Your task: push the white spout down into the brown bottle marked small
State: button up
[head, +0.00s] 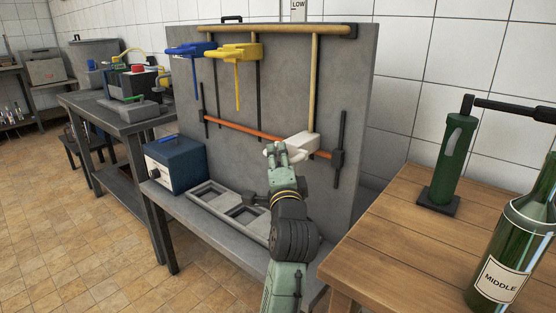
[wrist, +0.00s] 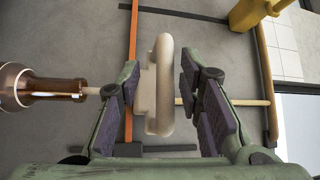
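The white spout (head: 299,144) shows at my gripper in front of the grey back panel. In the wrist view, its rounded loop-like part (wrist: 163,85) lies between the two fingers of my gripper (wrist: 160,82). The fingers are open, with a narrow gap visible on each side of it. In the head view my gripper (head: 276,150) is at the spout's left end. A brown glass bottle neck (wrist: 52,87) shows at the left of the wrist view. A pale stem runs from its mouth behind the left finger; its join to the spout is hidden. No "small" label is visible.
A blue spout (head: 190,49) and a yellow spout (head: 233,52) are at the upper panel. A blue box (head: 175,163) and grey trays (head: 208,194) are on the bench. A green bottle marked middle (head: 505,262) stands on the wooden table (head: 385,230) at right.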

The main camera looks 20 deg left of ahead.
jog(key=v, duration=0.7)
